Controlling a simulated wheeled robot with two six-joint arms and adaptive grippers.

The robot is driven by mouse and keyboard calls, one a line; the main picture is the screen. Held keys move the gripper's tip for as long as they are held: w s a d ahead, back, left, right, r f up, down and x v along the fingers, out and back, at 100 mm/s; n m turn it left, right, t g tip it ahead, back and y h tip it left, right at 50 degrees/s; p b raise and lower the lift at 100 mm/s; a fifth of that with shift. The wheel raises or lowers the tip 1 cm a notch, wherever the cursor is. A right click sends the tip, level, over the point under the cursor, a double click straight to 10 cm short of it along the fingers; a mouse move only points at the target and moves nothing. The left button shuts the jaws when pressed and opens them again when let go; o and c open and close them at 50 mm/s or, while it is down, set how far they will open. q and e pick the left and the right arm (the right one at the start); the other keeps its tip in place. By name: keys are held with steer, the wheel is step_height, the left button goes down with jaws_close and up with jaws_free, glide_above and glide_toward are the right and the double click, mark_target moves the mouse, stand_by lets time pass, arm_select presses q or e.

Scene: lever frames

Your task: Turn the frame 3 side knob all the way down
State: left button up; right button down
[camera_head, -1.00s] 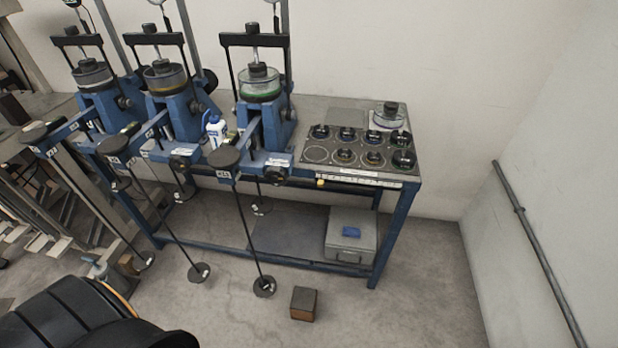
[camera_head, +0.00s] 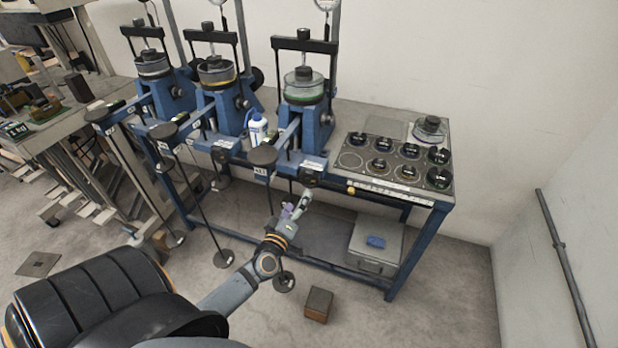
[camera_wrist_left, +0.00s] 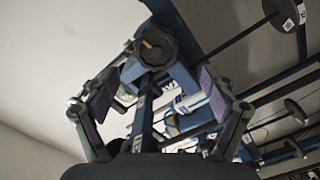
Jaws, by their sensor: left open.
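The rightmost blue lever frame (camera_head: 312,128), which I take to be frame 3, stands on the bench; its labels are too small to read surely. Its dark round side knob (camera_head: 310,180) is on the front end, and fills the upper middle of the left wrist view (camera_wrist_left: 153,47), with a small yellow mark on its face. My left gripper (camera_head: 296,204) is open just below and in front of this knob. In the left wrist view its purple-padded fingers (camera_wrist_left: 158,96) are spread wide, with the knob beyond them and no contact visible. My right gripper is out of view.
A dark round lever end (camera_head: 263,156) with a hanging rod is left of the knob. A white-blue bottle (camera_head: 257,130) stands between frames. A panel of black round parts (camera_head: 385,160) lies to the right. Below are a grey box (camera_head: 376,246) and a brown block (camera_head: 318,304).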

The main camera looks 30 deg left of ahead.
mark_target(308, 180)
arm_select(q)
steer(key=x, duration=0.3)
steer(key=b+x, duration=0.1)
steer(key=x, duration=0.2)
steer(key=b+x, duration=0.1)
steer(key=x, duration=0.3)
steer(key=shift+r, duration=0.35)
steer(key=shift+s, duration=0.1)
steer(key=c, duration=1.6)
steer(key=shift+r, duration=0.15)
